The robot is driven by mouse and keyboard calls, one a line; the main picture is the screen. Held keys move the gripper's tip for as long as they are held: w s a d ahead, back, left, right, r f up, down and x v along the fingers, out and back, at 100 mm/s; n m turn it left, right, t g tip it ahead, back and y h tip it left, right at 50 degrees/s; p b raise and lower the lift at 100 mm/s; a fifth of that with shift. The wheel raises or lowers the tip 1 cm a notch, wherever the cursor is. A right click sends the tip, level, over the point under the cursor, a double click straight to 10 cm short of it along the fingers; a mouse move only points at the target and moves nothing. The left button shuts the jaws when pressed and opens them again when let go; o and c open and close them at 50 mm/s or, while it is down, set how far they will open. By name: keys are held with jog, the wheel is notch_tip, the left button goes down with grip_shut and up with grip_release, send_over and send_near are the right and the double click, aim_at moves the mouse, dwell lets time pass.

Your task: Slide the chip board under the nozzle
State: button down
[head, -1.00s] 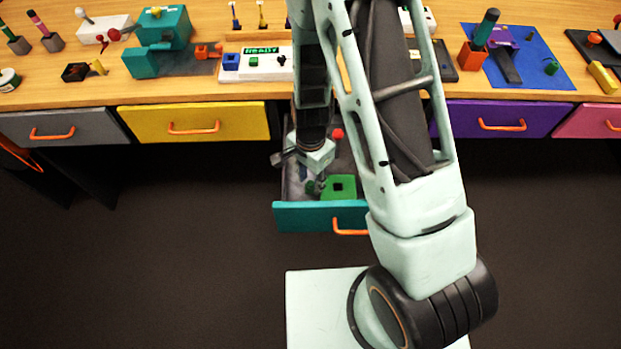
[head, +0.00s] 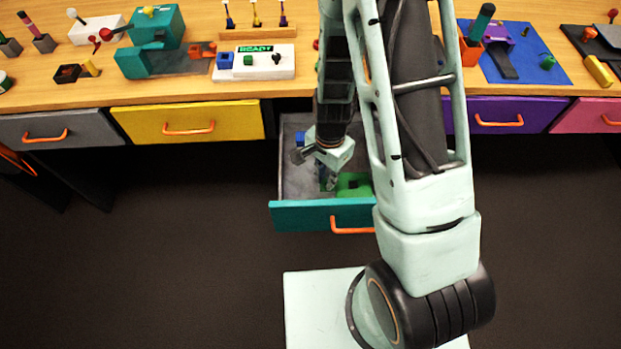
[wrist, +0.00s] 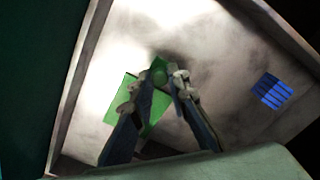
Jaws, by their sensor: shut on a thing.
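A pulled-out teal-fronted drawer (head: 310,215) hangs below the worktop, and my gripper (head: 328,186) reaches down into it. A flat green square piece (head: 354,182) lies in the drawer beside the fingers. In the wrist view, my gripper (wrist: 165,74) is shut on a small rounded green part (wrist: 158,70), above the green square piece (wrist: 130,103). I cannot tell whether the two are joined. A teal machine (head: 158,38) with an overhanging head and a dark bed stands on the worktop. I cannot surely tell the chip board or nozzle.
A blue ribbed block (wrist: 271,90) lies apart in the drawer. A white panel (head: 270,70) reading READY stands on the worktop, right of the teal machine. An orange piece (head: 203,50) sits near the machine's bed. My arm hides the worktop's middle right.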

aim_at(350, 184)
jog(key=d+b, duration=0.1)
jog(key=d, duration=0.5)
jog(key=shift+s+d, duration=0.1)
jog(key=shift+d, duration=0.2)
jog(key=c, duration=1.8)
grip_release()
jog(key=shift+d, duration=0.1)
jog(key=shift+c, duration=0.2)
jog(key=shift+r, duration=0.4)
notch_tip(350, 184, up, 11)
jog(key=shift+r, duration=0.15)
